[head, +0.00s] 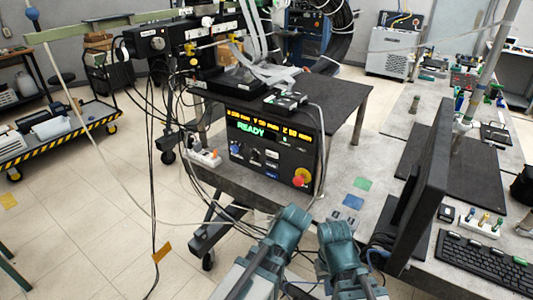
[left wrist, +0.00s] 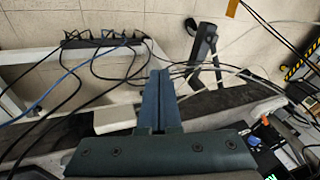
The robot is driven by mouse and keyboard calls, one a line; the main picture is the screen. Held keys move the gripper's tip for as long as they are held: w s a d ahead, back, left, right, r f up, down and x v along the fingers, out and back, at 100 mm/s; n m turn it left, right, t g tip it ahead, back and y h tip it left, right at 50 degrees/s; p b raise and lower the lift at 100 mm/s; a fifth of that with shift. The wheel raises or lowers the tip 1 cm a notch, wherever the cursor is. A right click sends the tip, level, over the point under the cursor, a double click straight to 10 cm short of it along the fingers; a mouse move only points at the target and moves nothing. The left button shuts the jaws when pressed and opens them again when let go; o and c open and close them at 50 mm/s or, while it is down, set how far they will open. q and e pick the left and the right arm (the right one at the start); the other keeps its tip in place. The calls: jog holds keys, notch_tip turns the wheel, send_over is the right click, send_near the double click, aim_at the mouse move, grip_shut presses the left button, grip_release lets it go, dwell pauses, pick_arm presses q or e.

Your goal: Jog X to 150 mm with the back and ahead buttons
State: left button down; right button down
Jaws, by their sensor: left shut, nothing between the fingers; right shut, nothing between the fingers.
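The black control box (head: 272,150) stands on the grey bench in the head view. Its display (head: 268,125) shows a yellow line with X, Y and Z values, too small to read surely, above a green READY. Small buttons and knobs (head: 254,152) sit below it; their labels are not readable. A red stop button (head: 299,179) is at its lower right. My left gripper (head: 292,217) is shut and empty, in front of and below the box, apart from it. Its closed fingers fill the middle of the left wrist view (left wrist: 158,98). My right gripper (head: 335,229) is shut and empty, right of the left one.
A white power strip (head: 205,157) and loose cables lie left of the box. Cables cross the left wrist view.

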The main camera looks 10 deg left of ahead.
pick_arm(q)
jog(key=w+a+r+t+y+b, duration=0.1)
jog(key=w+a+r+t+b, duration=0.1)
jog(key=w, duration=0.5)
jog(key=w+a+r+t+y+b, duration=0.1)
jog(key=w+a+r+t+b, duration=0.1)
jog(key=w+a+r+t, duration=0.2)
jog(key=w+a+r+t+y+b, duration=0.1)
jog(key=w+a+r+t+b, duration=0.2)
jog(key=w, duration=0.7)
jog(key=a+t, duration=0.2)
jog(key=a, duration=0.1)
jog(key=shift+w+m+t+y, duration=0.2)
jog(key=shift+m+t+y, duration=0.1)
jog(key=shift+w+r, duration=0.1)
send_near(267, 153)
jog(key=shift+a+x, duration=0.15)
jog(key=shift+x, duration=1.05)
jog(key=shift+a+x, duration=0.15)
jog(key=shift+x, duration=1.05)
jog(key=shift+w+d, duration=0.1)
jog(key=shift+w, duration=0.15)
